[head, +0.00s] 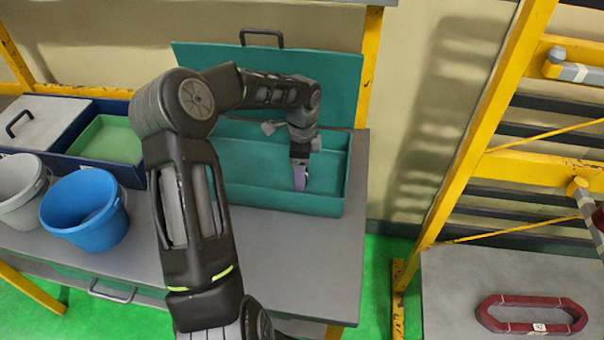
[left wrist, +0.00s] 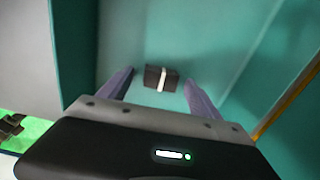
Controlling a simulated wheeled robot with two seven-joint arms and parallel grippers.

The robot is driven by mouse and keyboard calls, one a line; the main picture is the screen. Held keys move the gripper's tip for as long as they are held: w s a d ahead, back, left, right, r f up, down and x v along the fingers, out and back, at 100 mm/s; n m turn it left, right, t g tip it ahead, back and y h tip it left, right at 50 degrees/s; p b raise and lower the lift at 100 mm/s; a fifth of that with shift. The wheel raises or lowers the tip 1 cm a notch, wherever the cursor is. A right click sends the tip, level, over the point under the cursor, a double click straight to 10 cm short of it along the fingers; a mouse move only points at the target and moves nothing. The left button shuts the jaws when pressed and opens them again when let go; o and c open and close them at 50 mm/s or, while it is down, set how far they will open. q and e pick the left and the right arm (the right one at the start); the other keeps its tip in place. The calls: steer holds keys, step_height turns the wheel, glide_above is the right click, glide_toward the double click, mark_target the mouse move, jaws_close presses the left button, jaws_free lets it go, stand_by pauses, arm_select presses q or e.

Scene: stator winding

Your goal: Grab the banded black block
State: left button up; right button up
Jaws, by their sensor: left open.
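The banded black block (left wrist: 154,78) is a small dark block with a white band, lying on the floor of the teal box. It shows between and beyond the fingertips in the left wrist view; I cannot make it out in the head view. My left gripper (head: 300,178) reaches down into the right part of the open teal box (head: 270,200). In the left wrist view the left gripper (left wrist: 158,88) is open, with its two purple-grey fingers apart and nothing between them. My right gripper is not in view.
The teal box's lid (head: 280,75) stands raised behind it. Left of the box are a blue bucket (head: 85,212), a grey bucket (head: 20,185) and a dark blue bin (head: 60,150). A red coil (head: 530,314) lies on the right-hand table.

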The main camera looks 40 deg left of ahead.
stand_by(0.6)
arm_select(q)
steer(key=c, duration=1.4)
steer(key=shift+c, duration=0.2)
step_height(320, 180, up, 10)
steer(key=b, duration=0.2)
